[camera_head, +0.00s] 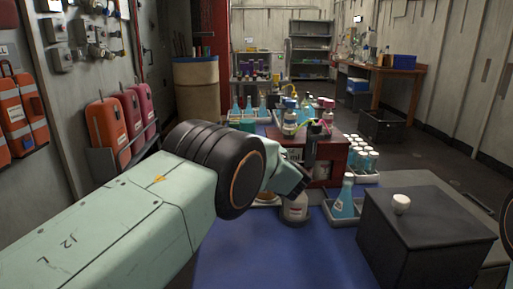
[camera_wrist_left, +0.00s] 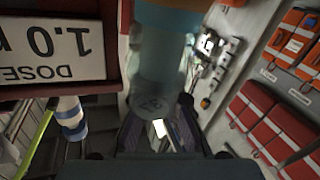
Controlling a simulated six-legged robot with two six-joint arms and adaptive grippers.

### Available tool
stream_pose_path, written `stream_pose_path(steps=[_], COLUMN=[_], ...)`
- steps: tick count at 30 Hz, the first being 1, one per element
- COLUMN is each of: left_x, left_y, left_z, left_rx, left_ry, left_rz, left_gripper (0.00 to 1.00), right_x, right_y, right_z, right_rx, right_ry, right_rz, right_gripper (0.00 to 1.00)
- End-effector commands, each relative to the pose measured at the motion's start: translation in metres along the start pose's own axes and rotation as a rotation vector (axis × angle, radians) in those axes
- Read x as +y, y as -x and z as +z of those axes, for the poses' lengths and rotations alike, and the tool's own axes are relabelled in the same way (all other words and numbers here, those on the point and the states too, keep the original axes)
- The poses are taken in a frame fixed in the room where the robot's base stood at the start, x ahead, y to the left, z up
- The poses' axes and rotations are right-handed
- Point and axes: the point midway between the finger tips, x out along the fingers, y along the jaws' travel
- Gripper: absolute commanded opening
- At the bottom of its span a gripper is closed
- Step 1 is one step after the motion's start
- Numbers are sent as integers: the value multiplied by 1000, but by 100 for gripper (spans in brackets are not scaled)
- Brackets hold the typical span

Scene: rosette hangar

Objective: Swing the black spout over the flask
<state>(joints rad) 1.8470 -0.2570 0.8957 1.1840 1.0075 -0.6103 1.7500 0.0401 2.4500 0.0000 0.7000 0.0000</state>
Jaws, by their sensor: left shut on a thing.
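My left gripper (camera_head: 300,186) comes in from the left and is shut at the front of the red dosing machine (camera_head: 333,160). The black spout (camera_head: 312,143) shows as a dark upright shape on the machine's front, just above the fingertips. The jaws seem shut on its lower end, but the contact is partly hidden. The flask (camera_head: 345,202), with blue liquid, stands upright in a pale tray to the right of the gripper. In the left wrist view the fingers (camera_wrist_left: 158,135) are close together, beside the upside-down dose label (camera_wrist_left: 52,45). My right gripper is out of view.
A dark box (camera_head: 425,235) with a white knob (camera_head: 401,203) stands at right. White-capped vials (camera_head: 363,157) stand behind the flask. The blue mat (camera_head: 285,262) is clear in front. A blurred translucent cylinder (camera_wrist_left: 165,60) fills the wrist view's middle.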

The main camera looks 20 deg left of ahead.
Motion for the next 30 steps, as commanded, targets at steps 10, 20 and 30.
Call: stream_pose_path(steps=[10,20,30], left_x=[1,1,2], left_y=[-1,-1,0], left_z=[-1,-1,0], left_rx=[6,7,5], left_ry=[1,2,1], left_rz=[-14,-15,-15], left_gripper=[0,0,32], right_x=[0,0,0], right_y=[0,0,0], right_z=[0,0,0], right_rx=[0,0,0], right_ry=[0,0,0], right_rz=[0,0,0], right_gripper=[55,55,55])
